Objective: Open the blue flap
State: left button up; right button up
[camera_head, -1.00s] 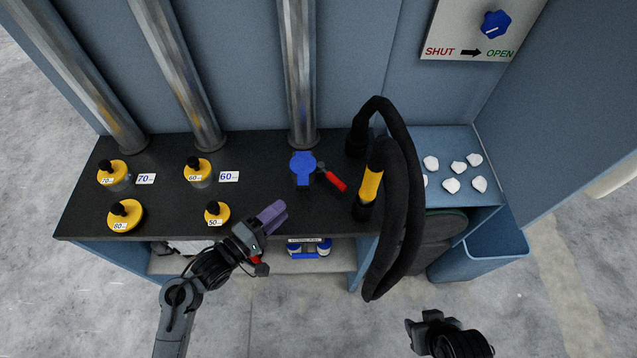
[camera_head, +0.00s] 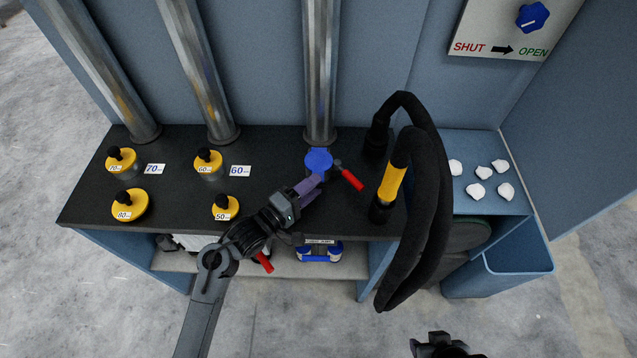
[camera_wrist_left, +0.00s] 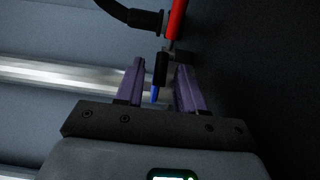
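The blue flap (camera_head: 318,160) is a round blue piece on the dark bench at the foot of the third pipe. A red-handled lever (camera_head: 351,180) sits at its right. My left gripper (camera_head: 316,183) is at the flap's front edge and hides its front tab. In the left wrist view its purple fingers (camera_wrist_left: 161,68) stand apart, with a black piece (camera_wrist_left: 161,70) and a sliver of blue (camera_wrist_left: 155,95) between them. Gaps show on both sides, so contact is not evident. My right gripper (camera_head: 438,346) is cut off at the bottom edge; its fingers are unclear.
A black hose (camera_head: 429,220) with a yellow band arches right of the flap. Several yellow caps (camera_head: 208,162) sit at left. White lumps (camera_head: 476,191) lie on a blue tray at right. A blue knob (camera_head: 532,17) is on the SHUT/OPEN panel. The shelf below holds a blue-and-white item (camera_head: 319,252).

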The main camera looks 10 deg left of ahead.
pick_arm(q)
jog(key=shift+x, duration=1.2)
grip_shut()
